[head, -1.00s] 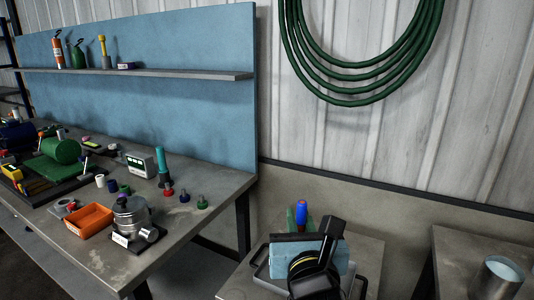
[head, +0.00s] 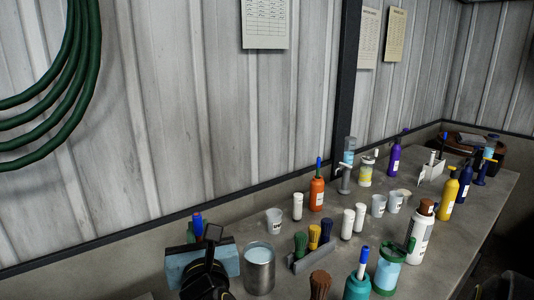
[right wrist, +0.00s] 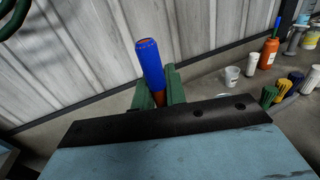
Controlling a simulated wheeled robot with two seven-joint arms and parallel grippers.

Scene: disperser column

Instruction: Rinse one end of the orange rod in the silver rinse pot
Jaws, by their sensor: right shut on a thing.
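The silver rinse pot (head: 259,280) stands on the bench in the head view, with pale blue liquid inside. My right gripper (head: 192,232) is just left of it in the picture. In the right wrist view, its green fingers (right wrist: 160,93) are shut on the orange rod (right wrist: 160,100). The rod's blue end sticks up beyond the fingers, and a little orange shows between them. The blue end also shows in the head view. The rod's other end is hidden behind the gripper body, so I cannot tell whether it is near the liquid. My left gripper is not in view.
Right of the pot stand a rack (head: 313,258) of coloured handles, a white cup (head: 274,221), an orange bottle (head: 317,194) and a teal bottle (head: 357,287). More bottles crowd the bench farther right. The wall rises behind.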

